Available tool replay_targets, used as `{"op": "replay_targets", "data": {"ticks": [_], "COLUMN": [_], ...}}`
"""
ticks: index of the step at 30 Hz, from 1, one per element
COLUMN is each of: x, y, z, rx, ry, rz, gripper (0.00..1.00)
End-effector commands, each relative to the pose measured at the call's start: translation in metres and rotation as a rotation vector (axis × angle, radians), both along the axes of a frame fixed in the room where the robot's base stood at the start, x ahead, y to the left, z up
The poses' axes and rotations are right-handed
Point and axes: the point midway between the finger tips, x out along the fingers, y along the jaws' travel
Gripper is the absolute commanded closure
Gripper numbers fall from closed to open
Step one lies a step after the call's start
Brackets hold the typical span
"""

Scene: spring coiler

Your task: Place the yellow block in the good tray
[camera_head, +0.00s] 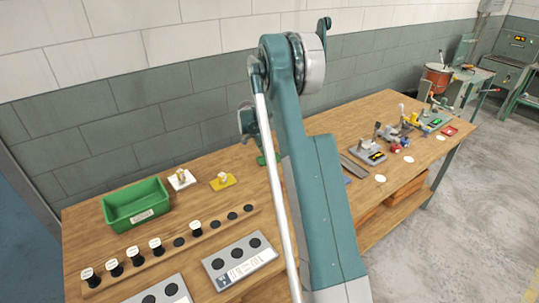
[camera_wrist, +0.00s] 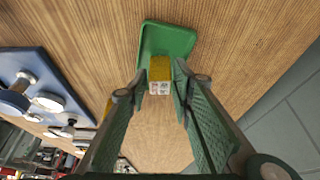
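The yellow block (camera_wrist: 160,70) shows in the wrist view between my fingertips, with a pale, marked face toward the camera. My gripper (camera_wrist: 161,82) appears shut on it, the fingers close along its two sides. The green good tray (camera_wrist: 183,40) lies on the wooden table beyond the block, which overlaps the tray's near part in this view. I cannot tell how high the block is above the tray. In the head view my arm hides the block and my fingers, and only a bit of the green tray (camera_head: 262,160) shows beside the arm.
A green bin (camera_head: 137,212), a yellow tray (camera_head: 222,185) with a pale item, and a peg rail (camera_head: 170,252) stand left on the table (camera_head: 90,215). A gauge device (camera_head: 368,152) stands to the right. In the wrist view, a blue-based device (camera_wrist: 40,75) is left; the table edge is right.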

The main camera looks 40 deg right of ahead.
Motion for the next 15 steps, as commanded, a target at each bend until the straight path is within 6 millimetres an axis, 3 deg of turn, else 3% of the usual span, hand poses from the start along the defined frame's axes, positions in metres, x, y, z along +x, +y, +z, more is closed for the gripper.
{"op": "replay_targets", "data": {"ticks": [15], "x": [-0.001], "y": [0.031], "z": [0.074], "rx": [0.0], "ry": [0.0], "rz": [0.001], "gripper": [0.76]}}
